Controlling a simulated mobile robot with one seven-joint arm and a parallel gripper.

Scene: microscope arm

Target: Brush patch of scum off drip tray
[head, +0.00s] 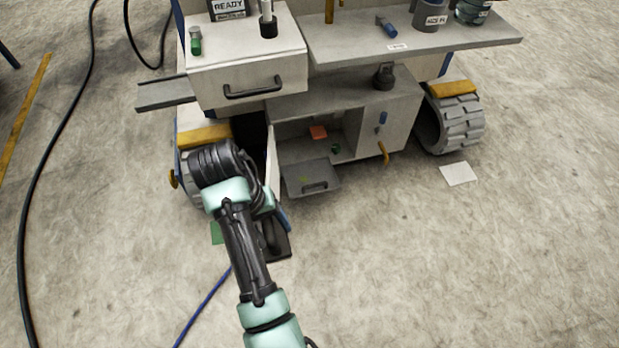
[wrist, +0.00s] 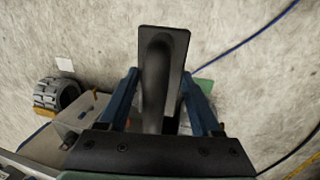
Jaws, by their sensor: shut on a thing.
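The grey drip tray (head: 330,179) juts out low at the front of the cart in the head view. A small dull yellow-green patch of scum (head: 312,181) seems to lie on it, too small to judge its edges. My gripper (wrist: 161,95) is shut on a black brush (wrist: 177,38) with a flat rectangular base and an arched handle, held between two blue fingers. In the head view, the brush (head: 279,249) shows partly behind my arm, below and left of the tray and apart from it. The bristle side is hidden.
A door edge (head: 272,165) stands left of the tray. Wheels (head: 450,120) flank the cart. A blue cable (head: 205,303) crosses the floor; floor on the right is mostly clear.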

